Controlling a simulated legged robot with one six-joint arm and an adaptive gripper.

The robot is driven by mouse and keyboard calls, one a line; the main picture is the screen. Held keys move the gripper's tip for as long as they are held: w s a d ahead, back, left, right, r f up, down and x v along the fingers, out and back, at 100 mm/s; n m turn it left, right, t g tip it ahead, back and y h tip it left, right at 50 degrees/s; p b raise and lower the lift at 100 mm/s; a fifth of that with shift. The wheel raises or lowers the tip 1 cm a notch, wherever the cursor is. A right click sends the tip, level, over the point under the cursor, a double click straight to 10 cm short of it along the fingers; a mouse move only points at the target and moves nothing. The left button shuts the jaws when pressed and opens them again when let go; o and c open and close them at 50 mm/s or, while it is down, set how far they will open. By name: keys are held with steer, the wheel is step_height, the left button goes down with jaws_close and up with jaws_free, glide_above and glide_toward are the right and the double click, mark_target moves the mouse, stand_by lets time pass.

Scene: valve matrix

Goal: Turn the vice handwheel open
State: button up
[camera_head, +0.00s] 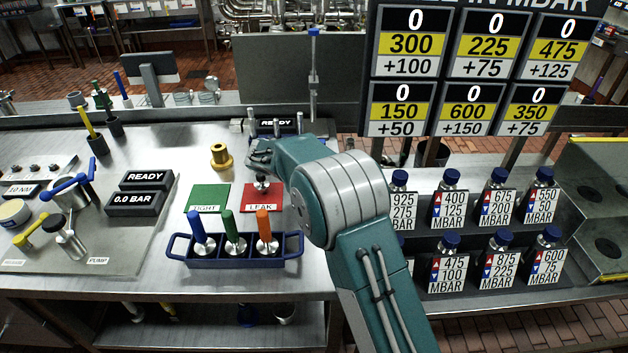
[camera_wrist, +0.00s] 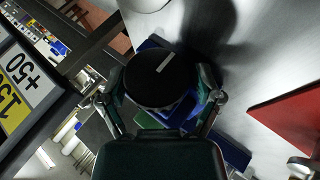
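My gripper (camera_head: 258,152) is over the steel bench, just behind the red LEAK mat. In the wrist view, a round black disc with a white line, seemingly the vice handwheel (camera_wrist: 155,85), sits between my spread fingers (camera_wrist: 161,92). One finger is on each side of it, close to its rim. I cannot tell whether they press on it. Blue parts, perhaps the vice body (camera_wrist: 232,153), show below the disc, mostly hidden. In the head view my gripper and arm hide the handwheel.
The red LEAK mat (camera_head: 277,198) holds a small metal piece. The green TIGHT mat (camera_head: 206,198) is empty. A blue tray (camera_head: 180,250) with coloured-handled tools stands in front. A brass fitting (camera_head: 221,156) stands at left. Labelled bottles (camera_head: 450,202) are at right.

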stand_by(0.4)
steer(key=v, duration=1.2)
steer(key=shift+a, duration=0.25)
steer(key=shift+f, duration=0.1)
steer(key=s+d+r+g+y, duration=0.1)
steer(key=s+d+r+y, duration=0.2)
steer(key=s+d+r, duration=0.9)
steer(key=s+d+f+m+y, duration=0.1)
steer(key=s+d, duration=0.3)
steer(key=s, duration=0.7)
steer(key=s+d+f+t+y, duration=0.1)
steer(key=s+d+f+y, duration=0.2)
steer(key=s, duration=0.9)
steer(key=shift+d+m+t, duration=0.3)
steer(key=shift+d+m, duration=0.1)
steer(key=shift+d, duration=0.4)
